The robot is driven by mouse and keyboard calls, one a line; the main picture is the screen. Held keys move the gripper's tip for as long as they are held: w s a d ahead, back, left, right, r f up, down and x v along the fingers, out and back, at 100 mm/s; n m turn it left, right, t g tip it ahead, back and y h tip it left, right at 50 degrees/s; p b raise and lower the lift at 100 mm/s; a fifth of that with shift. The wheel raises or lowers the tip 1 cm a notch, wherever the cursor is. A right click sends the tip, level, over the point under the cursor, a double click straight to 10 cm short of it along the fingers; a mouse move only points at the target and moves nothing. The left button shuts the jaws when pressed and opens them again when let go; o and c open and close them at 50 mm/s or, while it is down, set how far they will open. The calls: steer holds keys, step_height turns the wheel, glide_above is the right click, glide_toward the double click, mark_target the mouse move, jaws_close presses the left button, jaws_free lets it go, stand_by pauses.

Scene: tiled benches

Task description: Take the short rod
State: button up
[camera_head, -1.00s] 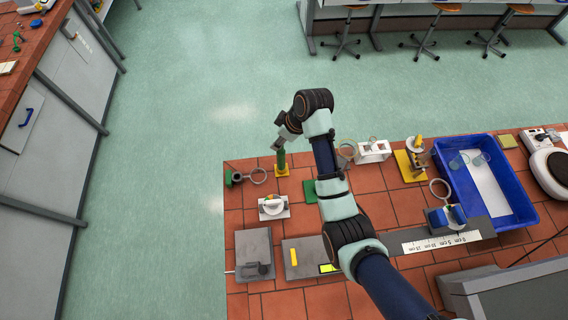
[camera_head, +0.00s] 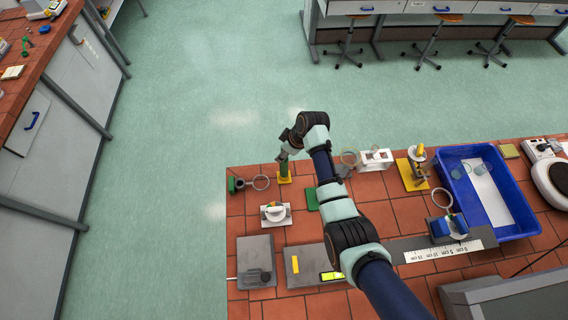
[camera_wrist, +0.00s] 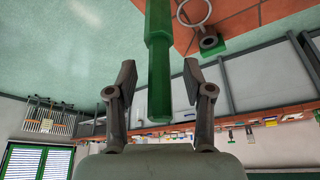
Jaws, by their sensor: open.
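A green rod (camera_head: 285,172) stands upright on a small yellow base (camera_head: 284,181) near the far left edge of the tiled bench. My gripper (camera_head: 285,157) is at the rod's upper end. In the wrist view the rod (camera_wrist: 159,40) runs between the two spread fingers of my gripper (camera_wrist: 159,74), with a gap on each side. Its end lies between the fingers, toward the palm. The gripper holds nothing. I cannot tell from its look alone whether this is the short rod.
A ring on a green holder (camera_head: 237,184) lies close left of the rod. A white dial piece (camera_head: 275,213) and a green block (camera_head: 312,199) are nearer. A blue tray (camera_head: 527,222) is at the right. The bench's far edge is just behind the rod.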

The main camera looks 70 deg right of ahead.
jaws_close()
steer(key=shift+r, duration=0.15)
stand_by(0.4)
